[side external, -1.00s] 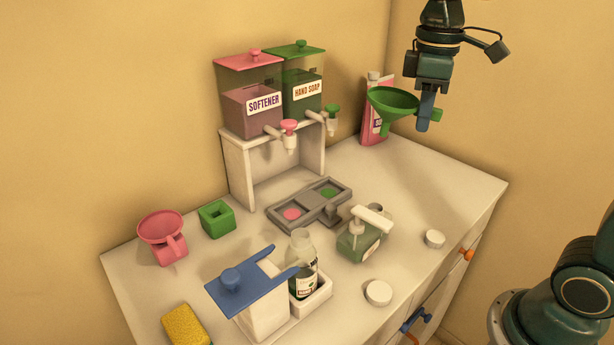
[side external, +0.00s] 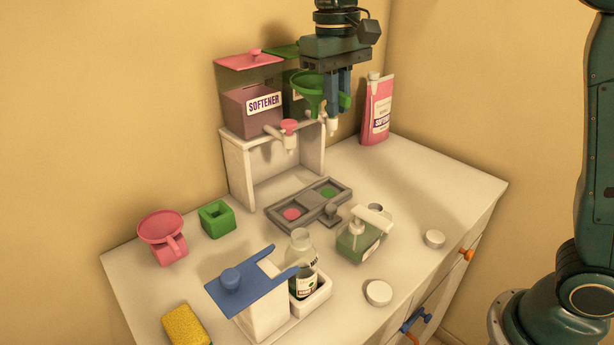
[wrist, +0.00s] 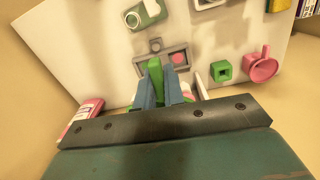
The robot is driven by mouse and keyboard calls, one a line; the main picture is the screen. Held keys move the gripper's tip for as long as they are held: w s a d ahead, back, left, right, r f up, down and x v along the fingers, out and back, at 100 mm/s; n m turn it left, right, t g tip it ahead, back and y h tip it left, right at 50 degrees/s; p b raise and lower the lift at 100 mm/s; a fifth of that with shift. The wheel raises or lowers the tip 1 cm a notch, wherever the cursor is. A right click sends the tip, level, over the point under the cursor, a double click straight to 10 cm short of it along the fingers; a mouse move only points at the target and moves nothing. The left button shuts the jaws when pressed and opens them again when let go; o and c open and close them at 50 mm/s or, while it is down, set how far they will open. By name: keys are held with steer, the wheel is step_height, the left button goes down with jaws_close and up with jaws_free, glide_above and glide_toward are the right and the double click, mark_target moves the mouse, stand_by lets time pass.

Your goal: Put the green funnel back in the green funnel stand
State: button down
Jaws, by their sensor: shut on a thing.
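The green funnel (side external: 307,88) is up in the air in front of the hand soap dispenser, its wide cone to the left of my gripper (side external: 335,118). My gripper is shut on the funnel's green handle, which shows between the fingers in the wrist view (wrist: 155,75). The green funnel stand (side external: 217,220) is a small square block with a square hole, empty, on the counter at the left. It also shows in the wrist view (wrist: 221,70). My gripper is well above the counter, to the right of and higher than the stand.
A pink funnel (side external: 161,228) sits in its pink stand left of the green stand. The softener dispenser (side external: 251,105) on a white shelf (side external: 237,165) stands behind. A grey drip tray (side external: 308,207), pump bottle (side external: 357,242), blue-topped box (side external: 250,280) and yellow sponge (side external: 185,325) occupy the counter.

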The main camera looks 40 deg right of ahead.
steer(key=w+a+f+m, duration=0.1)
steer(key=w+a+m, duration=0.25)
steer(key=a, duration=0.45)
steer(key=w+a+f+n, duration=0.3)
steer(key=w+f+n, duration=0.1)
steer(key=w+f, duration=0.1)
steer(key=w+a+f+n, duration=0.3)
steer(key=w+f+n, duration=0.2)
steer(key=f, duration=0.3)
steer(key=shift+w+a+g, duration=0.3)
steer(key=shift+g, duration=0.1)
steer(key=shift+f, duration=0.15)
steer(key=shift+f, duration=5)
steer(key=shift+f, duration=0.1)
